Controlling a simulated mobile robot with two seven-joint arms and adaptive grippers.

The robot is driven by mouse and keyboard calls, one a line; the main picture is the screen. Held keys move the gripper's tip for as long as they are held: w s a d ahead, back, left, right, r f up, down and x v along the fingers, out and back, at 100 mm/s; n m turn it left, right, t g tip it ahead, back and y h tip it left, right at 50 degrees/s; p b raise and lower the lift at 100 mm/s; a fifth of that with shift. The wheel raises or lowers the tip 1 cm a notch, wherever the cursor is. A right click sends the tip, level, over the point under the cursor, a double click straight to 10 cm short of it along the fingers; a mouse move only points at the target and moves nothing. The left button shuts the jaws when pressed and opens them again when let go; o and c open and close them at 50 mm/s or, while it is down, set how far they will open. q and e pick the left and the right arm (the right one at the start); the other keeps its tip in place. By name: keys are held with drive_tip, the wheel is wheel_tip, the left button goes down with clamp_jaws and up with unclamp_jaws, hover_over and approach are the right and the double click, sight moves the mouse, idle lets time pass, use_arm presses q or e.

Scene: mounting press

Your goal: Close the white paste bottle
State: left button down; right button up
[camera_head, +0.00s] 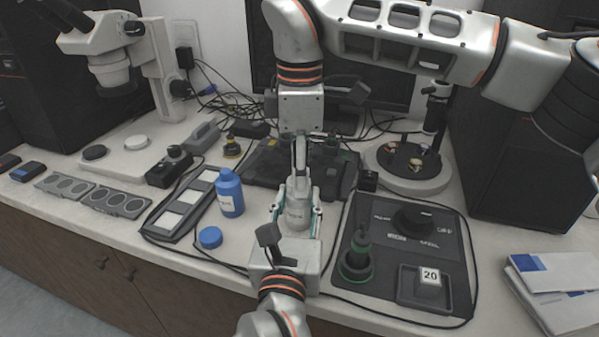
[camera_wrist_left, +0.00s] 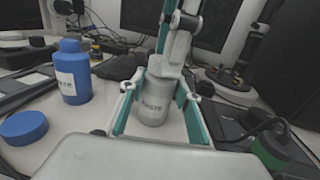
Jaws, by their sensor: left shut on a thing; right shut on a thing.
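My left gripper (camera_head: 296,208) comes from the front edge and is shut around the bottle's body, with teal-padded fingers (camera_wrist_left: 156,108) on both sides. My right gripper (camera_head: 300,168) points down from above, its fingers closed together right over the bottle's top. It is shut on the white cap, which its fingers mostly hide. I cannot tell how far the cap sits on the neck.
A blue bottle (camera_head: 229,194) stands to the left, with a blue cap (camera_head: 210,238) lying in front of it. A dark mat (camera_head: 440,262) with a green-based tool (camera_head: 356,262) and a small tray lies to the right. A black slotted tray (camera_head: 183,210) and cables lie left.

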drive_tip(key=m, duration=0.5)
drive_tip(key=shift+m, duration=0.4)
drive_tip(key=m, duration=0.6)
drive_tip(key=shift+s, duration=0.1)
drive_tip(key=o, duration=0.7)
drive_tip(key=shift+r, duration=0.1)
drive_tip(key=shift+r, duration=2.15)
